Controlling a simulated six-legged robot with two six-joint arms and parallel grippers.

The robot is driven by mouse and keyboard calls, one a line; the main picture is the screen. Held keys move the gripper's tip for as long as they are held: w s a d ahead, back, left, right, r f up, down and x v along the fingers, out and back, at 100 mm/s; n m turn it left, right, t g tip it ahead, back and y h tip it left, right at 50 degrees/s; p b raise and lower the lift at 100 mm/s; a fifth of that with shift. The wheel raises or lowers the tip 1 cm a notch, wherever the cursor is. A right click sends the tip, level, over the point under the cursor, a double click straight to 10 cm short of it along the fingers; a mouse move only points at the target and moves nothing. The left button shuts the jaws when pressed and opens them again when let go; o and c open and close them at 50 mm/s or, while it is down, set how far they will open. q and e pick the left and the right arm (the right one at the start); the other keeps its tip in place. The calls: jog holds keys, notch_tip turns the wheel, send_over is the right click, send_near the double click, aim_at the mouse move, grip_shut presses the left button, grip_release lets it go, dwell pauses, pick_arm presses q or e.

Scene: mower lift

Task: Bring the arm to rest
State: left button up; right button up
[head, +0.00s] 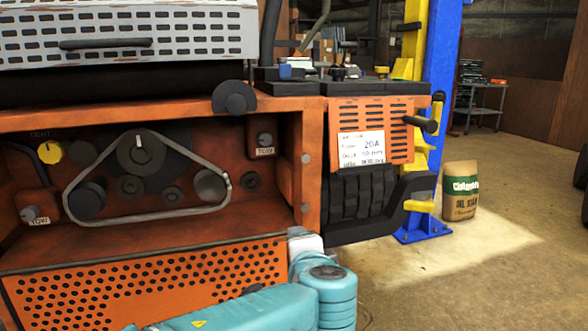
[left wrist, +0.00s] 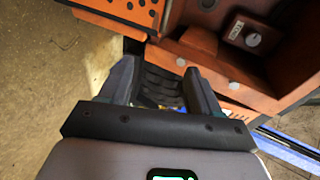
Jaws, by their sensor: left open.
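My left gripper (left wrist: 161,70) shows in the left wrist view with its two dark fingers spread apart. Nothing is held between them, and a black ribbed part of the machine shows in the background beyond. My right gripper is in neither view.
The bay holds a belt (head: 200,149) around dark pulleys, a yellow knob (head: 51,152) and TOW-labelled fittings. A blue lift post (head: 440,60) and a paper sack (head: 461,192) stand at the right. The floor (head: 500,270) at front right is clear.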

pick_arm(q)
jog(key=s+a+f+n+g+h+p, duration=0.25)
jog(key=s+f+g+p, duration=0.25)
jog(key=f+p, duration=0.35)
jog(key=s+a+f+n+g+h+p, duration=0.1)
jog(key=s+a+f+g+p, duration=0.2)
jog(key=s+f+g+p, duration=0.35)
jog(key=s+a+n+g+h+p, duration=0.1)
jog(key=s+a+n+p, duration=0.2)
jog(key=s+n+p, duration=0.4)
jog(key=s+a+n+h+p, duration=0.1)
jog(key=s+a+n+p, duration=0.3)
jog(key=s+n+p, duration=0.3)
jog(key=s+p, duration=0.3)
jog(key=s, duration=0.1)
jog(key=shift+a+g+p, duration=0.3)
jog(key=shift+g+p, duration=0.05)
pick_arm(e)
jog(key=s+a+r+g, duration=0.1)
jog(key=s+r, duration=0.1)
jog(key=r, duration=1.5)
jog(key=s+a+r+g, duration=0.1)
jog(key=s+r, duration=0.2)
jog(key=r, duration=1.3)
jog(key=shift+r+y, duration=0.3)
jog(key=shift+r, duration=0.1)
